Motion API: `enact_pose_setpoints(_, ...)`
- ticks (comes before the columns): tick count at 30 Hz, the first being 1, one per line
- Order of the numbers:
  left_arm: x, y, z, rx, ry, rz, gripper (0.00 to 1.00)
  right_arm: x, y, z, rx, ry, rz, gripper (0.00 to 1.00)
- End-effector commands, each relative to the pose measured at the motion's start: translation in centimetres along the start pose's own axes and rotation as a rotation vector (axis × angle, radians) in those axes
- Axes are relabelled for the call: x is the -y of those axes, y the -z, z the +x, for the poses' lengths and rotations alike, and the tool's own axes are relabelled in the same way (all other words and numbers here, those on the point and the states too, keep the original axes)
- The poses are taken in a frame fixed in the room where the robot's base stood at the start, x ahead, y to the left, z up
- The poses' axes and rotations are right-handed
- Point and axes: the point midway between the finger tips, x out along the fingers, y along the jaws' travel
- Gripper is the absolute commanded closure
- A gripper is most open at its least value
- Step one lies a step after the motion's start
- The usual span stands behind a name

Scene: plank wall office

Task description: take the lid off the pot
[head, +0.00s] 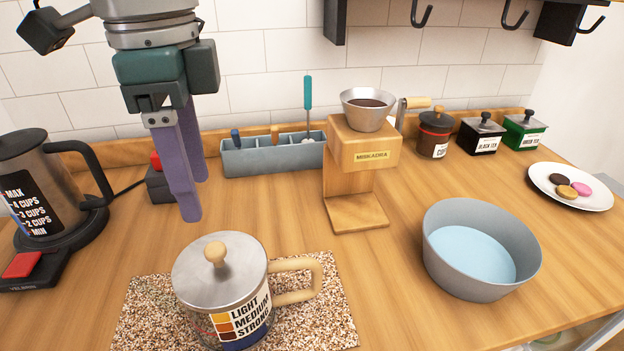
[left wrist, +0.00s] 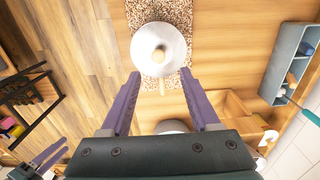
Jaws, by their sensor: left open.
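The pot (head: 232,320) is a metal mug-like vessel with a strength label and a pale wooden handle. It stands on a speckled mat (head: 325,325). Its round grey lid (head: 228,287), with a wooden knob (head: 215,252), sits on top. My left gripper (head: 195,198) is open and empty, its purple fingers above and behind the lid. In the left wrist view the lid (left wrist: 145,42) and knob (left wrist: 159,54) show just beyond the open left fingertips (left wrist: 160,73). My right gripper (left wrist: 48,157) shows small at the lower left there; its opening is unclear.
A kettle (head: 50,180) stands at the left. Behind are a grey divided holder (head: 270,160) and a wooden coffee stand (head: 350,180). A grey basin of water (head: 440,265), canisters (head: 435,140) and a cookie plate (head: 590,198) are at right. Counter between pot and basin is clear.

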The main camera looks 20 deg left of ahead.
Motion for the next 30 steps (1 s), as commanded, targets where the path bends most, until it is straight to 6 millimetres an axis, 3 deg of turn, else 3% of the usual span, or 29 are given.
enact_pose_setpoints(18,-0.1,0.2,8.2,0.001,-0.001,0.0,0.38,-0.1,0.0,-0.4,0.003,-0.001,0.001,0.5)
enact_pose_setpoints(27,-0.1,0.2,9.0,-0.001,0.003,0.002,0.38,-0.1,0.0,-0.4,0.003,-0.001,0.001,0.5)
enact_pose_setpoints(30,-0.1,0.2,9.0,-0.001,0.002,0.002,0.47,-0.1,0.0,-0.4,0.003,-0.001,0.0,0.5)
